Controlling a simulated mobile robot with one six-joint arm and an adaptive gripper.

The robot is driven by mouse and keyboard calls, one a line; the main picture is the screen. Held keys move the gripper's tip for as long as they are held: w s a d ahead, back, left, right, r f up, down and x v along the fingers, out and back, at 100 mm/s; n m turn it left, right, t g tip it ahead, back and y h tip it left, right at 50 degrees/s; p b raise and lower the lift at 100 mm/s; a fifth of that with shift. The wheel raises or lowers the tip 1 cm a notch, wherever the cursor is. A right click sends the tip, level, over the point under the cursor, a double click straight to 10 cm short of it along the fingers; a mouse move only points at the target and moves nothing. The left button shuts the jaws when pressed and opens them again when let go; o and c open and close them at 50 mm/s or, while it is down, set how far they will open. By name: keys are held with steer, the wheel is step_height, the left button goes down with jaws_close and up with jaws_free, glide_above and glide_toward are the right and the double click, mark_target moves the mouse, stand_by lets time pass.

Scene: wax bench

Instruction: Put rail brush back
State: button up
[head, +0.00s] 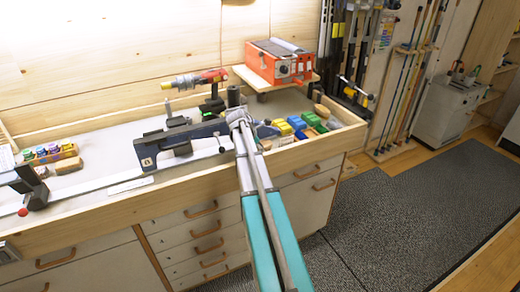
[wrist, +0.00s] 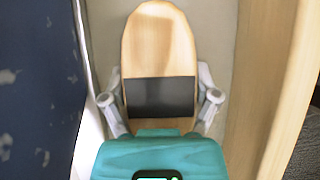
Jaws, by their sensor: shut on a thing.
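The rail brush (wrist: 160,45) is an oval wooden block with a dark band across its middle. It fills the centre of the wrist view, between the two fingers of my gripper (wrist: 161,97). My gripper is shut on it. In the head view my gripper (head: 238,117) is low over the bench, just right of the dark blue profile; the brush is hidden there behind my gripper and arm. I cannot tell whether the brush touches the bench top. Its underside is hidden.
The dark blue profile (head: 182,139) lies close on the left, and the bench's wooden front rim (head: 325,146) close on the right. Coloured wax blocks (head: 297,123) and a small wooden block (head: 321,110) lie to the right. An orange machine (head: 280,61) stands on a shelf behind.

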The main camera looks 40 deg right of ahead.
steer(key=o, duration=0.8)
steer(key=shift+o, duration=0.2)
steer(key=p+v, duration=0.4)
steer(key=shift+r, duration=0.3)
steer(key=p+v, duration=0.6)
steer(key=v, duration=0.1)
steer(key=shift+a+r+p, duration=0.2)
steer(key=shift+r+p, duration=0.1)
steer(key=shift+p, duration=0.1)
steer(key=s+a+m+y, duration=0.1)
steer(key=a+m, duration=0.1)
steer(key=a, duration=0.4)
steer(key=s+a+f+m, duration=0.1)
steer(key=s+a+m, duration=0.1)
steer(key=a, duration=0.5)
steer(key=s+a+m+t+y, duration=0.1)
steer(key=s+a+m, duration=0.1)
steer(key=a, duration=0.5)
steer(key=shift+a+f+m+y, duration=0.1)
steer(key=shift+f+m+y, duration=0.2)
steer(key=shift+f+m, duration=0.1)
steer(key=s+a+m+y, duration=0.1)
steer(key=s+a+m, duration=0.3)
steer(key=a, duration=0.5)
steer(key=s+a+m+y, duration=0.2)
steer(key=s+a+m, duration=0.2)
steer(key=a, duration=0.6)
steer(key=s, duration=0.2)
steer(key=shift+s+f, duration=0.35)
steer(key=shift+s, duration=0.05)
